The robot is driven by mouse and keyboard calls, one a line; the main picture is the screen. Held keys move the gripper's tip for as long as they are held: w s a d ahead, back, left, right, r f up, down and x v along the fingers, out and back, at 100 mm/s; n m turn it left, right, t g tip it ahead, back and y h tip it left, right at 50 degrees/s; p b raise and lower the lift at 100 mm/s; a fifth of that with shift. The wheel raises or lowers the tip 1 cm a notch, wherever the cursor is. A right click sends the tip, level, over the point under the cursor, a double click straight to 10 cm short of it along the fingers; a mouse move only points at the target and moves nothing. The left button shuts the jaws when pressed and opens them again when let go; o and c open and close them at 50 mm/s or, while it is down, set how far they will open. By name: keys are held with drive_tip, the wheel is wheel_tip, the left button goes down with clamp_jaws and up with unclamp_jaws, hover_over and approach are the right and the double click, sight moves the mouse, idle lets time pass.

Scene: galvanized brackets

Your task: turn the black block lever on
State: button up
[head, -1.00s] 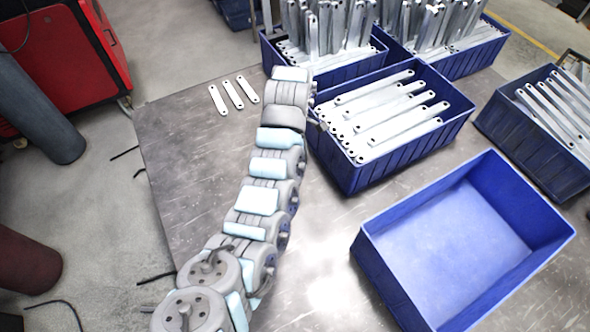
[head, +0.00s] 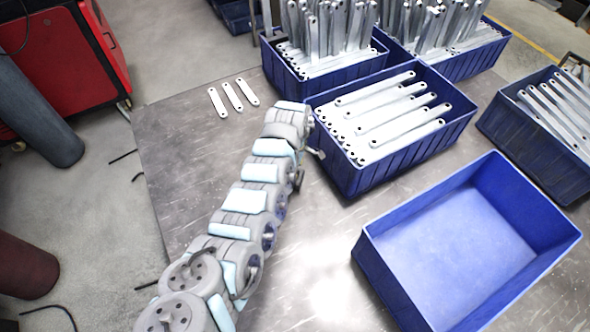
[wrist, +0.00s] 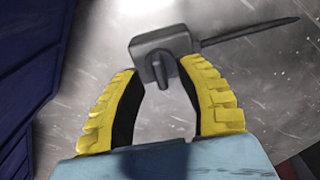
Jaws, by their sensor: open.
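The black block lever (wrist: 158,50) shows in the wrist view as a dark grey block with a short, rounded lever on its near face. The lever points down in the picture. A thin dark rod or cable runs from the block to the upper right. My gripper (wrist: 160,68) is open, with yellow fingers and black inner pads. Its fingertips appear on either side of the lever, just short of the block; I cannot tell whether they touch it. In the head view I cannot make out the block, and my arm hides the fingers.
A blue bin of flat metal brackets (head: 458,122) stands just right of my arm. An empty blue bin (head: 400,290) is at the front right. More filled bins stand behind. Three loose brackets (head: 233,96) lie on the metal table (head: 185,150), whose left part is clear.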

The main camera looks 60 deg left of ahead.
drive_tip(key=shift+f, duration=0.6)
clamp_jaws()
